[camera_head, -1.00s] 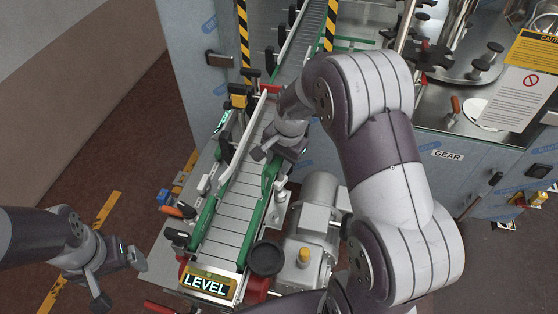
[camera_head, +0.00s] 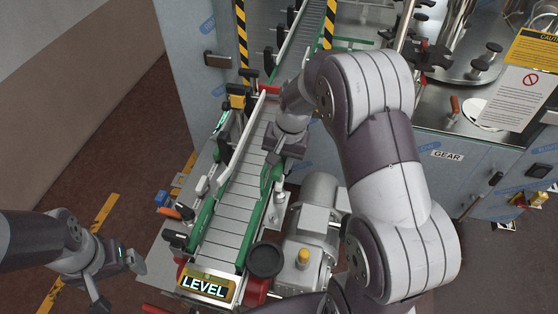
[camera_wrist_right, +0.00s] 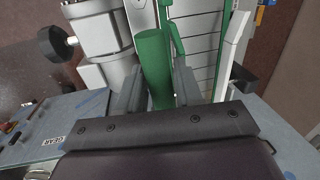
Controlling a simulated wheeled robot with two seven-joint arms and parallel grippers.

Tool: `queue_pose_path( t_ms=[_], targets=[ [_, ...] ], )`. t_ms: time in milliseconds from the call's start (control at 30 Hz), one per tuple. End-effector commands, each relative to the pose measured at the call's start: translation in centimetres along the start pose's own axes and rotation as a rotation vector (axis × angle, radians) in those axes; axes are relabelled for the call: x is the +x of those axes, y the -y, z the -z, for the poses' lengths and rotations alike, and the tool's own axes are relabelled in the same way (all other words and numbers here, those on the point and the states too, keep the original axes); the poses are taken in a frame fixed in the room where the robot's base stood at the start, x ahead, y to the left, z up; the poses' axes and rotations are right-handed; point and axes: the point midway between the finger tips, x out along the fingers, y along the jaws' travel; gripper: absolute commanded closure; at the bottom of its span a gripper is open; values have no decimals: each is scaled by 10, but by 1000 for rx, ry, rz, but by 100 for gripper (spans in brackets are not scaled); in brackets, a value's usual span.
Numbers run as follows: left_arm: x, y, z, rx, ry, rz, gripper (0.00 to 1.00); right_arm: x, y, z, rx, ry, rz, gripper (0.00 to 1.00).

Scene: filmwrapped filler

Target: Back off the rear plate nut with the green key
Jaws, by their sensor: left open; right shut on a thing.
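The green key (camera_wrist_right: 153,62) is a thick green cylinder. In the right wrist view it stands between the two fingers of my right gripper (camera_wrist_right: 157,92), which is shut on it. In the head view my right gripper (camera_head: 274,157) hangs over the right side of the conveyor (camera_head: 232,212), partly hidden by its own wrist. My left gripper (camera_head: 119,281) is open and empty at the lower left, over the floor and clear of the conveyor. I cannot make out the rear plate nut in either view, nor whether the key touches anything.
A grey motor (camera_head: 312,225) with a yellow cap stands right of the conveyor. A black round knob (camera_head: 265,260) and the LEVEL sign (camera_head: 207,286) are at its near end. A steel-topped cabinet (camera_head: 470,125) is at right.

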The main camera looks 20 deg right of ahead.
Motion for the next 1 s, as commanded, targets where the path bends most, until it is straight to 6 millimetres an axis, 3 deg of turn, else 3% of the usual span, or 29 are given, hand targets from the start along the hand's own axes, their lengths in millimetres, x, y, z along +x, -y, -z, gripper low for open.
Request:
queue_pose_path(
  t_ms=[200,467,633,867,1000],
  targets=[
    [4,0,0,0,0,0,7,0,-2,0,-247,48,0,100],
    [4,0,0,0,0,0,7,0,-2,1,-284,53,0,100],
    [4,0,0,0,0,0,7,-1,-3,1,-512,95,0,100],
    [-1,0,0,0,0,0,7,-4,-2,1,-452,82,0,100],
    [-11,0,1,0,0,0,7,-16,0,1,-451,81,0,100]
  ],
)
